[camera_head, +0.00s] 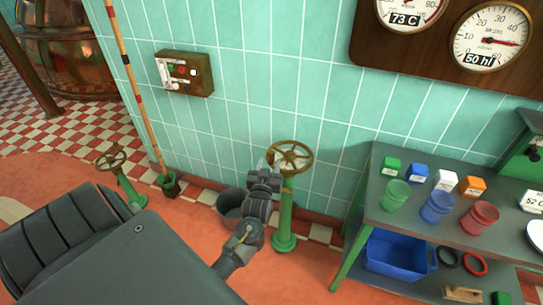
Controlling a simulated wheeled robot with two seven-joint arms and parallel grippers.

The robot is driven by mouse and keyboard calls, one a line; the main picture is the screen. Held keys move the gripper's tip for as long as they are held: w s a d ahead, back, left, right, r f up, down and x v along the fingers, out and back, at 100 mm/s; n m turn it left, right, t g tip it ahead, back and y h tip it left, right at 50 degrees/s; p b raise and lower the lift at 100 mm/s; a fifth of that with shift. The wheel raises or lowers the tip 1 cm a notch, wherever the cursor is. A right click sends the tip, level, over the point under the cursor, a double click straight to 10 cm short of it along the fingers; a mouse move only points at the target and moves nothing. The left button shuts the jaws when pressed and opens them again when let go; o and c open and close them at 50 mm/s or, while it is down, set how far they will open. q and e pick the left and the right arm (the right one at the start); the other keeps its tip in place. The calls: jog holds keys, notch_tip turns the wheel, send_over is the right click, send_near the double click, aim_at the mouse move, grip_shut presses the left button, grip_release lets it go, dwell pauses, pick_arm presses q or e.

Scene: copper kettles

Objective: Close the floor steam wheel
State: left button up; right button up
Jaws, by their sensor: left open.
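A brass hand wheel (291,152) sits on top of a green floor post (286,222) in front of the tiled wall. A second brass hand wheel (111,157) on a shorter, tilted-looking green post (130,190) stands farther left. No label shows which one is the steam wheel. My left gripper (267,166) is open at the left edge of the nearer wheel. Its fingers overlap the rim in the picture; I cannot tell whether they touch it. My right gripper is out of view.
A dark bucket (231,207) stands on the floor behind my left arm. A green-legged bench (395,222) with cups, blocks and a blue bin (388,257) stands at right. A switch box (184,73) and gauges (491,36) are on the wall. A long pole (135,85) leans there.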

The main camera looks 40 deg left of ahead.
aim_at(271, 159)
pick_arm(q)
jog(key=shift+x, duration=2.4)
jog(key=shift+a, duration=0.1)
grip_shut()
